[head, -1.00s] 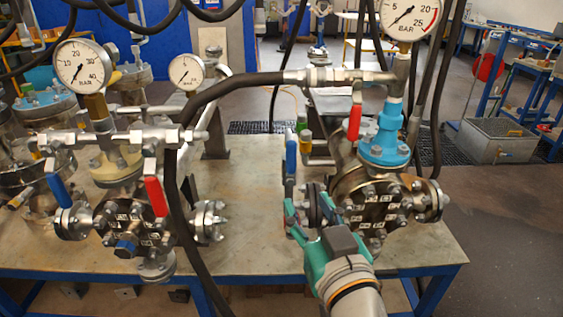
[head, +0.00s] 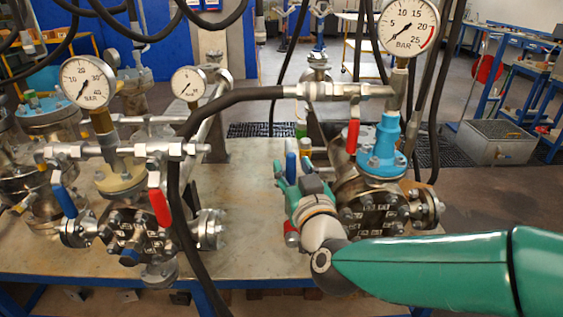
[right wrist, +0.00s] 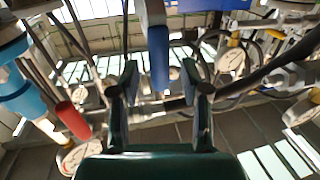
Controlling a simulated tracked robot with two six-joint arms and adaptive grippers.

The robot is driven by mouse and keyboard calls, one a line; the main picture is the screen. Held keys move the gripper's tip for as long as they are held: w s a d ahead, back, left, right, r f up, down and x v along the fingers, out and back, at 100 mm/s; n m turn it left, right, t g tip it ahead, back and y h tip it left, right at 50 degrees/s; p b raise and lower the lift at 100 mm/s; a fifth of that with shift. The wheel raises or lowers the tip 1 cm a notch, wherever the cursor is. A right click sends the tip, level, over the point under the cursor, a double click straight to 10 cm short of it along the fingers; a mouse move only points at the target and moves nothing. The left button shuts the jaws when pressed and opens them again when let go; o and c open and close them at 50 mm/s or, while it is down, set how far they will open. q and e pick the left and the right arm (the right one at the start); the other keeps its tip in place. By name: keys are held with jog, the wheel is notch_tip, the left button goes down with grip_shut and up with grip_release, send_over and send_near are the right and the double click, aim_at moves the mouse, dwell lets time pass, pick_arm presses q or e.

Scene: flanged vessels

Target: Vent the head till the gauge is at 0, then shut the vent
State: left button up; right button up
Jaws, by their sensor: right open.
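The right vessel's head carries a white gauge (head: 408,26) marked in BAR; its needle points to the lower left, near the low end, too small to read exactly. A blue lever (head: 291,160) stands upright left of that vessel. My right gripper (head: 289,182) is at this lever, open. In the right wrist view the blue lever (right wrist: 158,58) lies between the spread fingers (right wrist: 162,90), with gaps on both sides. A red lever (head: 353,136) stands on the right vessel's pipe, next to a light-blue fitting (head: 381,148). My left gripper is out of view.
A second vessel on the left has a gauge (head: 88,82), a blue lever (head: 64,200) and a red lever (head: 160,207). A smaller gauge (head: 188,83) stands behind it. A black hose (head: 172,190) hangs between the vessels. The bench middle (head: 245,215) is mostly clear.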

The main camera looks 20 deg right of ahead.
jog(key=shift+w+d, duration=0.1)
jog(key=shift+w, duration=1.15)
grip_shut()
